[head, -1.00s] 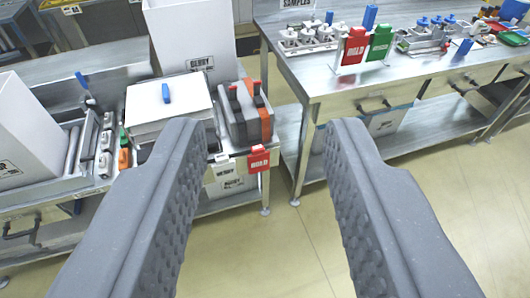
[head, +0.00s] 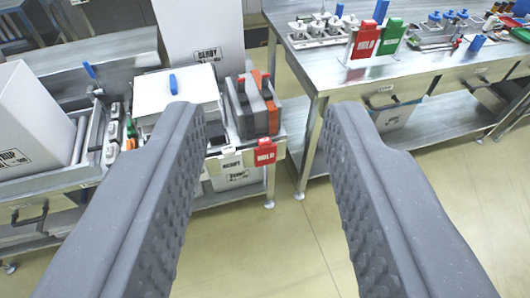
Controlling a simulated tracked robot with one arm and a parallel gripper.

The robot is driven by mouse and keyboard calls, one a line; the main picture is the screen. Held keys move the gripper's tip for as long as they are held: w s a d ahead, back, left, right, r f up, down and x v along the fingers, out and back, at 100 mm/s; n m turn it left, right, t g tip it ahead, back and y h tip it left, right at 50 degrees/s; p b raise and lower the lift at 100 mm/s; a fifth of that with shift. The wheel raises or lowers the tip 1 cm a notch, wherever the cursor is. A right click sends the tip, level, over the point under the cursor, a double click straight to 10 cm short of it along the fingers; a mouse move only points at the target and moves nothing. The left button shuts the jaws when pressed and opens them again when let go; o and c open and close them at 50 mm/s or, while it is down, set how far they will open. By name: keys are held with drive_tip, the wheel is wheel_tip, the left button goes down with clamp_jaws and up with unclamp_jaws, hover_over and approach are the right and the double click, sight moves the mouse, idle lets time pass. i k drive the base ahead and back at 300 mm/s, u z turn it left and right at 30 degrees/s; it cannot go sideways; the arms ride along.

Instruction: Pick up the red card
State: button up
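A red card with white lettering (head: 265,152) hangs at the front right corner of the left bench. A second red card (head: 366,40) stands upright beside a green card (head: 392,36) on the right bench. My gripper (head: 262,112) is open and empty, with its two dark ridged fingers wide apart in the foreground. The red card on the left bench shows in the gap between the fingers, farther off and untouched. The red card on the right bench shows beyond and above the right finger.
The left bench (head: 212,190) bears white boxes, a white-lidded case (head: 178,88) and a grey and orange case (head: 256,108). A white card (head: 230,158) hangs left of the red one. The right bench (head: 330,76) holds racks and small tools. Bare floor (head: 300,240) lies in front.

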sight(266, 154)
drive_tip(key=u, duration=0.1)
drive_tip(key=i, duration=1.45)
drive_tip(key=z, duration=0.7)
